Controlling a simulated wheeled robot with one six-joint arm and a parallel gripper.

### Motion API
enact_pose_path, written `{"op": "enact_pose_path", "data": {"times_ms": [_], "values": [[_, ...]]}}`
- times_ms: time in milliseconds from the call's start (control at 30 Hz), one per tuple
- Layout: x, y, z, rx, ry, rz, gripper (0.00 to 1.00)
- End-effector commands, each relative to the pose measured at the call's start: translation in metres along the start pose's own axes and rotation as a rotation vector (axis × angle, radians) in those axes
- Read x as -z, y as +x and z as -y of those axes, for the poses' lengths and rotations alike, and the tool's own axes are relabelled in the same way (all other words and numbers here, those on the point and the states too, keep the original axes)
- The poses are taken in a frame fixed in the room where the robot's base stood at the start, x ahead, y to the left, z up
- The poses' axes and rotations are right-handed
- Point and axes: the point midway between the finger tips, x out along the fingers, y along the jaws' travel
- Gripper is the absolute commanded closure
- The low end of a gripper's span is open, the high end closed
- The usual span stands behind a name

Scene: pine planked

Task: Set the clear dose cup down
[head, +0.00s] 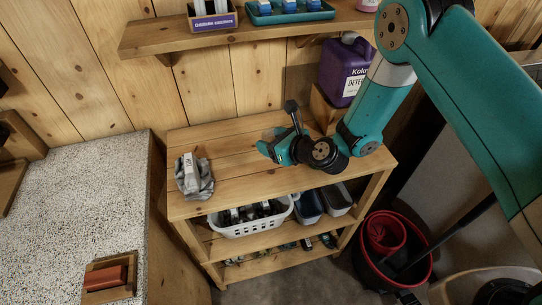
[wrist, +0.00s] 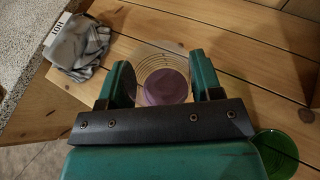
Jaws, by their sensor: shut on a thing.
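The clear dose cup (wrist: 162,62) shows in the wrist view as a see-through ringed cup with a purple patch (wrist: 165,87) in it. My gripper (wrist: 164,80) is shut on it, with one teal finger at each side. In the head view my gripper (head: 266,147) is over the top board of the wooden shelf unit (head: 225,150). The cup cannot be made out clearly in the head view. I cannot tell whether its base touches the board.
A green round item (wrist: 276,153) is at the lower right there. A purple detergent jug (head: 343,72) stands behind. The board's middle is clear.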

Motion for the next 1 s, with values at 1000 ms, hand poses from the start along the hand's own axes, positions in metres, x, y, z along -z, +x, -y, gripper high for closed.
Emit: {"op": "enact_pose_path", "data": {"times_ms": [1000], "values": [[0.07,0.03,0.0,-0.001,-0.001,0.002,0.34]]}}
